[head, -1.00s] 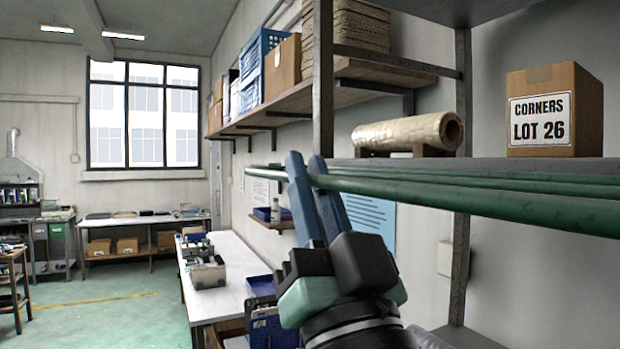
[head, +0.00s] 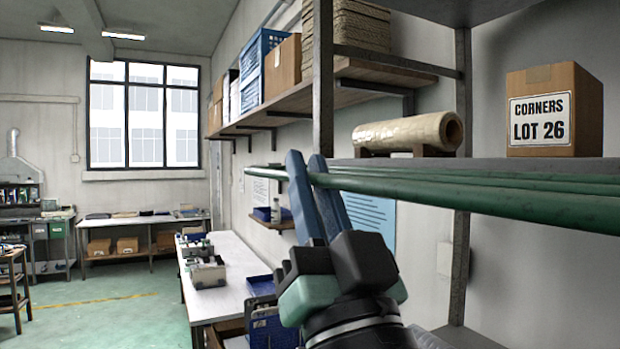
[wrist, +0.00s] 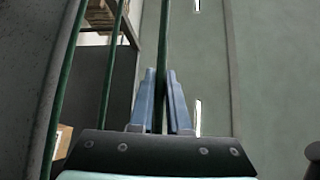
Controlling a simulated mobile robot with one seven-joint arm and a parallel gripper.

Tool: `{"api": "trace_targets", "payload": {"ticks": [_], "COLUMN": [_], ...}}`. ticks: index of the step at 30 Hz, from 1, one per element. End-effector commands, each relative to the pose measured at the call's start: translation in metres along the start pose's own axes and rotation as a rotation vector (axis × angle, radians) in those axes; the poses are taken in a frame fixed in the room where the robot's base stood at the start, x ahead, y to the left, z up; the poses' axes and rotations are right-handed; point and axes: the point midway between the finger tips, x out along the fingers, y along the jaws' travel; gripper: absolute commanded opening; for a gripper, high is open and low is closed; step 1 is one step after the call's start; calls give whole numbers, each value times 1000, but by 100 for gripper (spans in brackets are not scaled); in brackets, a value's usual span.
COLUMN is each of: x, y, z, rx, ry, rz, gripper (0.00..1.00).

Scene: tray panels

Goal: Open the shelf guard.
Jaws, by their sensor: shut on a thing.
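The shelf guard is a set of long green rails (head: 480,196) running across the front of the shelf at board height. It extends left past the shelf post to a free-looking end. My gripper (head: 306,170) reaches up from below with its blue fingers around the guard, near its left part. In the wrist view, one green rail (wrist: 163,30) passes between the two fingers of my gripper (wrist: 161,78), and they are shut on it. Two more green rails (wrist: 112,60) lie to the left there, apart from the fingers. The rails' right end is out of the head view.
A cardboard box marked "CORNERS LOT 26" (head: 553,110) and a wrapped roll (head: 408,133) stand above the guard. A dark shelf post (head: 323,75) rises just behind my fingers. A white workbench (head: 232,262) is at lower left. Green floor beyond is open.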

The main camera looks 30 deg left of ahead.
Motion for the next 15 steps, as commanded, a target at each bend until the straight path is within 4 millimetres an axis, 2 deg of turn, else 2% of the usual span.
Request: {"api": "trace_targets", "payload": {"ticks": [7, 14, 15], "x": [17, 17, 17], "y": [-3, -3, -3], "z": [-17, -17, -17], "rx": [-3, -1, -1], "ry": [2, 1, 1], "rz": [-3, -2, -2], "gripper": [0, 0, 17]}}
